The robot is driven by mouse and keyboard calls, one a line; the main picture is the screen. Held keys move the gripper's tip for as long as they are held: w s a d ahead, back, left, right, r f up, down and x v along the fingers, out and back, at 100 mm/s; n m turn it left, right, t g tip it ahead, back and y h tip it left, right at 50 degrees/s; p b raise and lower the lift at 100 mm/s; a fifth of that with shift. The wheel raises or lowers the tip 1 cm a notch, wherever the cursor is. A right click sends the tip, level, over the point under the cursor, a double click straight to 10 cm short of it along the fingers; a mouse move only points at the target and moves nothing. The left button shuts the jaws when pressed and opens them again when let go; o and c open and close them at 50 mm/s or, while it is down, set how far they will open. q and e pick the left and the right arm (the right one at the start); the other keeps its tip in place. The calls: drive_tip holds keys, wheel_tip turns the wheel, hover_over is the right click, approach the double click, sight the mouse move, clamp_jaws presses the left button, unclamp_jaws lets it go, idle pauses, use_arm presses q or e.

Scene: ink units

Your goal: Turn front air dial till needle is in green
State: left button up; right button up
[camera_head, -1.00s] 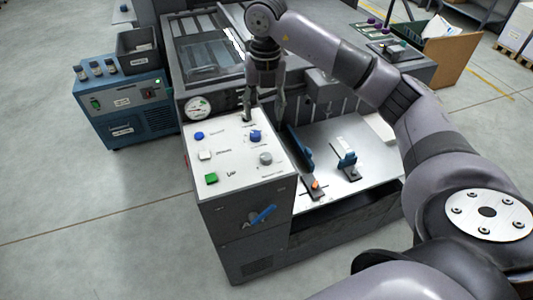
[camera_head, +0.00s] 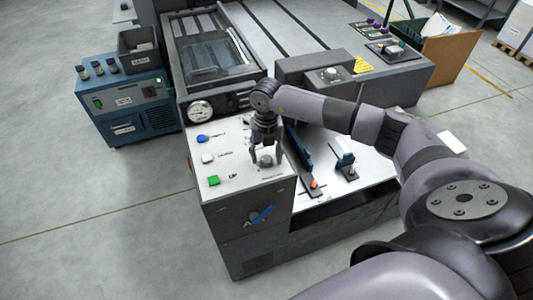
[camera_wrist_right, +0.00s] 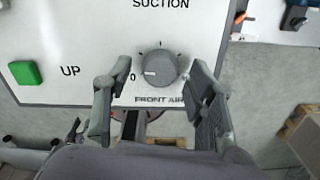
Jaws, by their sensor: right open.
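The front air dial is a grey round knob (camera_wrist_right: 160,70) on the white control panel (camera_wrist_right: 95,30). In the right wrist view its white pointer mark lies toward the left, near the "0". In the head view the dial (camera_head: 265,161) is near the panel's front right. My right gripper (camera_wrist_right: 160,98) is open, its fingers on either side of the dial; I cannot tell whether they touch it. It also shows above the dial in the head view (camera_head: 267,159). The gauge (camera_head: 200,111) is a white round face behind the panel; its needle is too small to read. My left gripper is not in view.
A green button (camera_wrist_right: 25,73) marked "UP" is left of the dial. A blue button (camera_head: 202,138) and a white button (camera_head: 208,158) are on the panel's left.

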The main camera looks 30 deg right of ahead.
drive_tip(key=shift+f, duration=0.5)
drive_tip(key=c, duration=1.2)
